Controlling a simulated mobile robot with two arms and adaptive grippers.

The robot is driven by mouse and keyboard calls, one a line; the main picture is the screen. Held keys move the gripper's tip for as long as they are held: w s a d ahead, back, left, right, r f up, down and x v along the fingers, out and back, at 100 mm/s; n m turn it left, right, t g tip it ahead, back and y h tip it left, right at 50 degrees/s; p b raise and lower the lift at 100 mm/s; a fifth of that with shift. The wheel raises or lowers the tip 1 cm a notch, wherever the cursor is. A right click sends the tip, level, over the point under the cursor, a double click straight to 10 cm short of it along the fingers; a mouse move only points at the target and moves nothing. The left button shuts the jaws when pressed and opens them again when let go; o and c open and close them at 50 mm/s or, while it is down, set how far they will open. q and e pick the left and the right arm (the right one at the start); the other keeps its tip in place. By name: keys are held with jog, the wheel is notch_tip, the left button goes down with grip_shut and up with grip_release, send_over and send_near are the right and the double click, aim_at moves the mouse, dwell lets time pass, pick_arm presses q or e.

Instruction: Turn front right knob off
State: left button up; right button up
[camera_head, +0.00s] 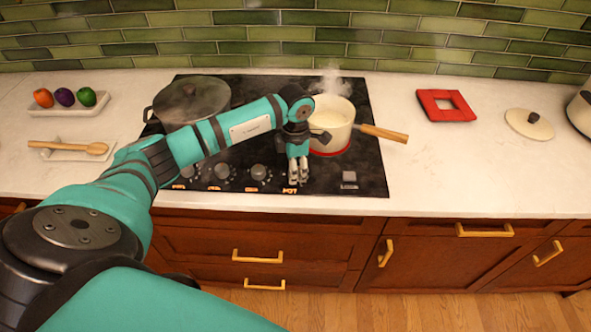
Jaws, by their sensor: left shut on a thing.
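The black cooktop (365,185) has a row of knobs along its front edge. Three grey knobs show to the left, the nearest of them being a round knob (258,173). My left gripper (298,176) points down at the right end of this row, with its fingers shut on the rightmost knob, which they largely hide. An orange label shows just below the fingers. A cream saucepan (331,117) stands on the right front burner, with a glowing red ring (330,152) under it and steam above. My right gripper is out of view.
The saucepan's wooden handle (384,133) sticks out to the right. A dark lidded pot (192,102) is at the back left. A red square trivet (446,105) and a cream lid (530,124) lie on the right counter. A spoon rest (72,154) lies left.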

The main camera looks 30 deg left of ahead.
pick_arm(q)
jog(key=n+b, duration=0.2)
jog(key=n, duration=0.3)
jog(key=shift+f, duration=0.1)
jog(key=n+b, duration=0.1)
jog(key=n, duration=0.4)
dwell(0.6)
jog(key=o, duration=1.2)
jog(key=shift+c, duration=0.2)
notch_tip(320, 180, up, 12)
jog(key=shift+d, duration=0.1)
